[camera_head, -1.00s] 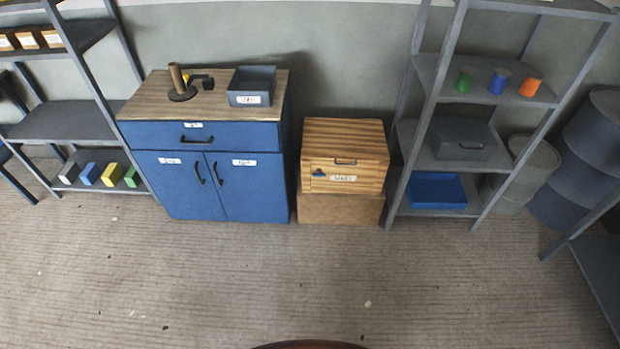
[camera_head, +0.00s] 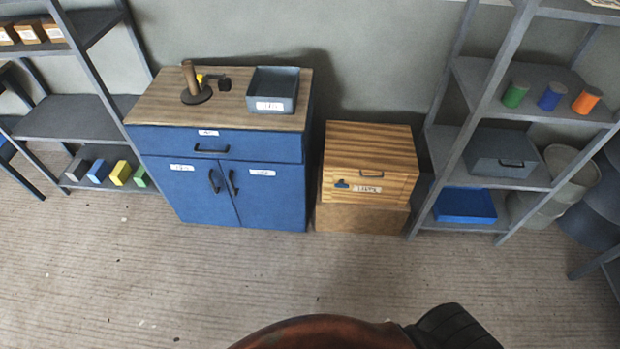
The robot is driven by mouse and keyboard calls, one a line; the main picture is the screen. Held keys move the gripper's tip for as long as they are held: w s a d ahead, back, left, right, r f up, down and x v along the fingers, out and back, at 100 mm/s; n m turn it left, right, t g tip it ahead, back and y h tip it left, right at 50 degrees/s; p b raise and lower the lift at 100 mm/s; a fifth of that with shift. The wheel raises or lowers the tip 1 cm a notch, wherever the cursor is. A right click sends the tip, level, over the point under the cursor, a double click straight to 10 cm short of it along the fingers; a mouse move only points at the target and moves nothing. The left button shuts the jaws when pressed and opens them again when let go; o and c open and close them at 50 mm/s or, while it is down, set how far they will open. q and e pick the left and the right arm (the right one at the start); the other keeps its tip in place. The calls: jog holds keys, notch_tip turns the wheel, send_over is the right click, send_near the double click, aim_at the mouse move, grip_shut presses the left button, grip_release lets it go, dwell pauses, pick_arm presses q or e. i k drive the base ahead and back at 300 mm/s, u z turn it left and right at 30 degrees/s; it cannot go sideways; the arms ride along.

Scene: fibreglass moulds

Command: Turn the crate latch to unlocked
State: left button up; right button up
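The wooden crate (camera_head: 345,150) with striped grain sits on a plain brown box (camera_head: 345,217) between the blue cabinet and the right shelf. On its front are a dark handle, a white label and a small blue latch (camera_head: 341,185) left of the label. The latch looks roughly level, but it is too small to tell its exact setting. The crate lid looks closed. Neither gripper can be made out in the head view. A brown rounded part and a black part at the bottom edge look like my own body, well short of the crate.
The blue cabinet (camera_head: 262,202) stands left of the crate, with a grey tray (camera_head: 273,105) and a dark stand (camera_head: 193,91) on top. A grey shelf (camera_head: 468,118) with several containers stands right. The floor (camera_head: 240,270) in front is clear.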

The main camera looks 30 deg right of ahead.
aim_at(341, 185)
jog(key=i, duration=0.75)
jog(key=z, duration=0.75)
jog(key=i, duration=0.45)
jog(key=z, duration=0.5)
